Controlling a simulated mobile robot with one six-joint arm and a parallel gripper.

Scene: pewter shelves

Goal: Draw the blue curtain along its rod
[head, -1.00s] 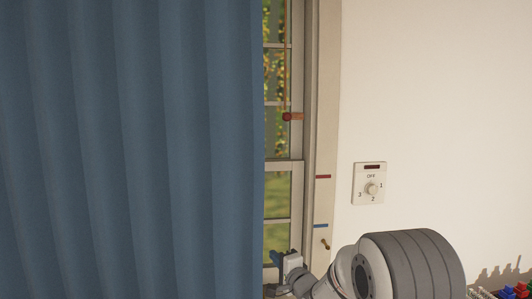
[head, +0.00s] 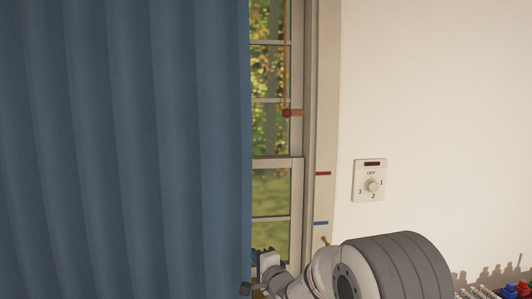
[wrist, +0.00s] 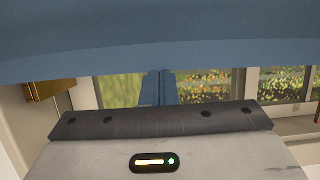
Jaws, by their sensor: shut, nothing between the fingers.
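The blue curtain (head: 125,150) hangs in folds over the left half of the head view. Its right edge is left of the window frame and leaves a strip of window bare. The rod is out of view. Curtain cloth (wrist: 160,35) also spans the top of the wrist view. My gripper (wrist: 160,75) is shut with its blue fingers together and nothing between them, close to the cloth. In the head view it is low by the curtain's right edge, its tips partly hidden or cut off. I cannot tell whether it touches the cloth.
A red knob (head: 287,113) on a cord hangs before the window. Red (head: 323,173) and blue (head: 320,223) marks are on the frame. A dial switch (head: 369,181) is on the wall. Blue and red items (head: 515,291) are at bottom right.

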